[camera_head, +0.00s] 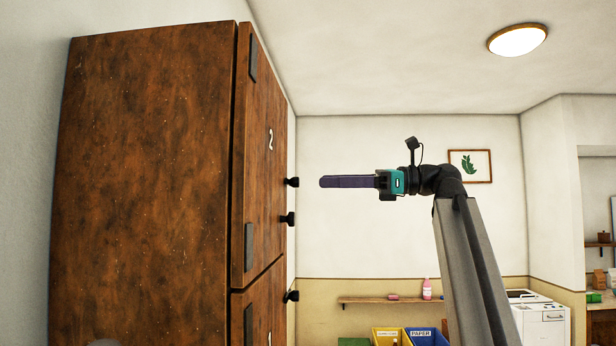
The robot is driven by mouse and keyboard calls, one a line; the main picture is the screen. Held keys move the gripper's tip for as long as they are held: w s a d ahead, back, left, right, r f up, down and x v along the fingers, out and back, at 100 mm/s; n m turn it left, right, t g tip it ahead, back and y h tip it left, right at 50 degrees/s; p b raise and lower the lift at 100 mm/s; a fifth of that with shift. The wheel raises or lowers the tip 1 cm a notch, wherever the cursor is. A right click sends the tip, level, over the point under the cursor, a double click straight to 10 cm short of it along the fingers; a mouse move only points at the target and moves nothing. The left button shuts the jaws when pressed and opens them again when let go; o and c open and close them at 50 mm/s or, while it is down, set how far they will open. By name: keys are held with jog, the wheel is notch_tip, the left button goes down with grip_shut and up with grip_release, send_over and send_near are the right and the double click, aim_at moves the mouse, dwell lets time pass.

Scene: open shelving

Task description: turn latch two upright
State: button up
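The door marked 2 (262,150) is the upper brown wooden door of a tall cabinet, seen nearly edge-on and closed. Two small black fittings stick out from its right edge, an upper one (291,182) and a lower one (287,219). I cannot tell which of them is latch two, nor how it is turned. My gripper (322,181) points left at about the height of the upper fitting in the picture, with a visible gap between them. Its fingers overlap side-on, so their opening is hidden. I see nothing held in it.
A lower cabinet door (262,310) has another black fitting (291,296). A wall shelf (390,300) holds a pink bottle (427,289), above a yellow bin (384,337) and a blue bin (428,338). A white appliance (540,322) stands lower right. The space around my gripper looks clear.

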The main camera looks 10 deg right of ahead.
aim_at(293, 183)
jog(key=p+x, duration=0.2)
jog(key=x, duration=0.4)
jog(key=shift+w+a, duration=0.1)
jog(key=shift+a, duration=0.05)
grip_shut()
jog(key=shift+f+n, duration=0.1)
jog(key=shift+n, duration=0.3)
jog(key=shift+f+n+g+y+b, duration=0.1)
jog(key=shift+n+g+y+b, duration=0.25)
jog(key=shift+n+b, duration=5.9)
jog(key=n+p, duration=0.5)
jog(key=shift+n, duration=0.25)
